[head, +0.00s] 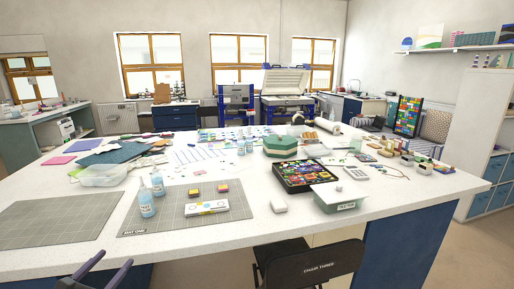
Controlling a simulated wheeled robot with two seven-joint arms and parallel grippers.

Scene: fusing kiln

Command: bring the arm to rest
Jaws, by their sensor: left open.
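My left gripper (114,258) shows at the bottom left of the head view, its two dark fingers spread apart with nothing between them. It is in front of the near edge of the white table (180,254), and its fingertips overlap that edge in the picture. Whether it touches the table cannot be told. The rest of my left arm is out of frame. My right gripper is not in view.
Two grey cutting mats (55,222), blue-labelled bottles (147,203), a clear tub (103,175), a black tray of coloured glass (306,175) and a lidded box (338,197) sit on the table. A black chair (310,265) stands at its front edge.

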